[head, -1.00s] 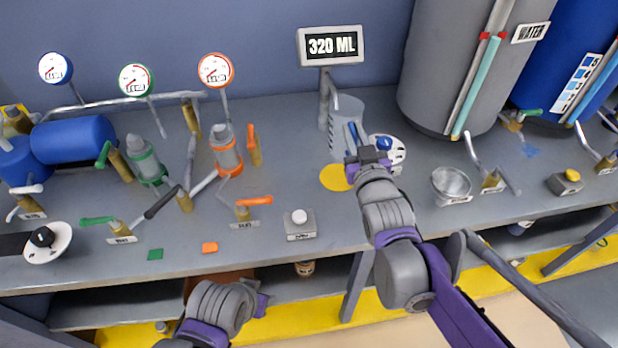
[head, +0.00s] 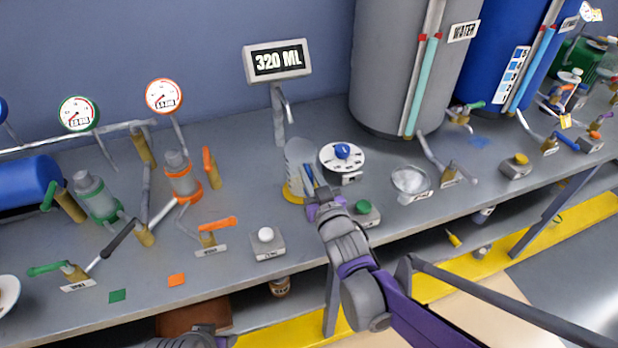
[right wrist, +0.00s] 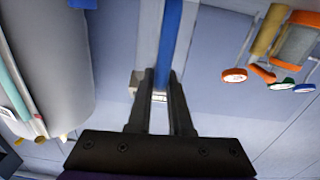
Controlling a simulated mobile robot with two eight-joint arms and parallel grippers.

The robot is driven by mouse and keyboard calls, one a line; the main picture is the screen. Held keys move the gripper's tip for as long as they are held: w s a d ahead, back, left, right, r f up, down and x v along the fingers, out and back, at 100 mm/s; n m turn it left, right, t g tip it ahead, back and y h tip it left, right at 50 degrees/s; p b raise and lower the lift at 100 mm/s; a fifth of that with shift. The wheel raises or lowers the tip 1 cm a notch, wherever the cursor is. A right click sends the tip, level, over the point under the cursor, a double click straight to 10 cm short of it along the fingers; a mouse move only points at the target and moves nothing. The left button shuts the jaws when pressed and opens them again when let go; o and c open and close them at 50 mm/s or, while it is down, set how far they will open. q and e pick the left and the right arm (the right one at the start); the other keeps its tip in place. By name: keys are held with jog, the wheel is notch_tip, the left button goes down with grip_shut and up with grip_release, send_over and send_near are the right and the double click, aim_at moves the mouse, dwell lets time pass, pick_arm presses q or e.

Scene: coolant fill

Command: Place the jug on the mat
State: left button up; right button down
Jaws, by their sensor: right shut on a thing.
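The jug (head: 298,160) is a translucent grey cylinder with a blue handle. It stands upright over the round yellow mat (head: 288,193), whose left rim shows past the jug's base. I cannot tell whether the base touches the mat. My right gripper (head: 312,194) is shut on the jug's handle from the front right. In the right wrist view the blue handle (right wrist: 171,35) runs between the two dark fingers (right wrist: 160,90). Only a sliver of my left gripper (head: 226,342) shows at the bottom edge, and its fingers are hidden.
Behind the jug stands a spout post with a display (head: 278,61) reading 320 ML. A white dial with a blue knob (head: 342,152) and a green-button box (head: 364,213) are close on the right. A white-button box (head: 267,243) stands front left. A grey tank (head: 385,70) rises behind.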

jog(key=shift+f, duration=0.4)
jog(key=shift+f, duration=0.2)
jog(key=c, duration=0.8)
grip_release()
jog(key=shift+c, duration=0.2)
